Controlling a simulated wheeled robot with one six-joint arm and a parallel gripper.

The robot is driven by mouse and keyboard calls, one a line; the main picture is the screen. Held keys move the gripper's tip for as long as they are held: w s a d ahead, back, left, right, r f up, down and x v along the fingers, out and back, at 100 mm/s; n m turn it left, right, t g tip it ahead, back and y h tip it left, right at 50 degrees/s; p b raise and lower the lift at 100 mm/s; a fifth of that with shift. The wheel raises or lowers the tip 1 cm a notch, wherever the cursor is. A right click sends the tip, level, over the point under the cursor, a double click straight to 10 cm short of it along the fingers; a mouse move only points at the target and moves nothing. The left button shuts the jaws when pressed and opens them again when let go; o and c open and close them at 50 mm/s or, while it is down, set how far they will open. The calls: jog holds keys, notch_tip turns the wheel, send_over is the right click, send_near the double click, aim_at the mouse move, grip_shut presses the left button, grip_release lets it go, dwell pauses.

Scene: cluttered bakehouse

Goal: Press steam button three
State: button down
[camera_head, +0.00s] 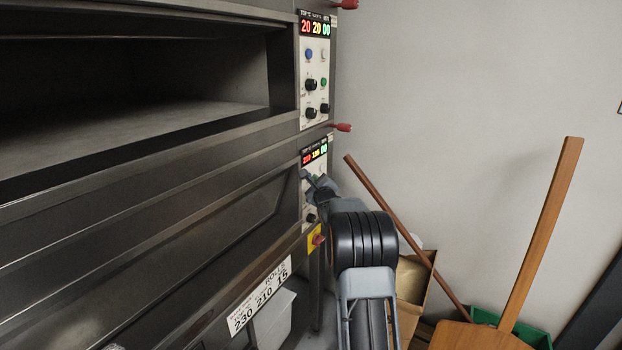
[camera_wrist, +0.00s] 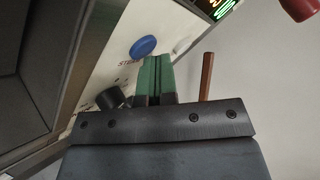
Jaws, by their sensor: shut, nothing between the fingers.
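The steam button is a round blue button (camera_wrist: 143,46) in the wrist view, on a pale panel above lettering that starts "STE". My gripper (camera_wrist: 158,60) is shut and empty, its green fingertips just right of the button in the picture; they do not cover it, and I cannot tell how far they are from the panel. In the head view my gripper (camera_head: 307,177) is at the lower control panel (camera_head: 309,213) of the oven and hides much of it, including its blue button. No number three shows on either panel.
The upper oven panel (camera_head: 318,96) has its own blue button (camera_head: 309,54). Red handles (camera_head: 341,127) stick out by the panels. A black knob (camera_wrist: 110,98) sits below the blue button. A wooden pole (camera_head: 400,228), a wooden peel (camera_head: 540,240) and a cardboard box (camera_head: 413,285) stand right.

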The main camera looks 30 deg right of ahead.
jog(key=shift+s, duration=0.15)
jog(key=shift+s+d, duration=0.35)
jog(key=shift+s, duration=0.2)
jog(key=shift+s+d, duration=0.1)
jog(key=s, duration=0.1)
jog(key=s+d, duration=0.1)
jog(key=s, duration=0.1)
jog(key=s+d, duration=0.1)
jog(key=shift+s+d+p, duration=0.1)
jog(key=shift+s+p, duration=0.05)
jog(key=shift+p, duration=0.15)
dwell(0.9)
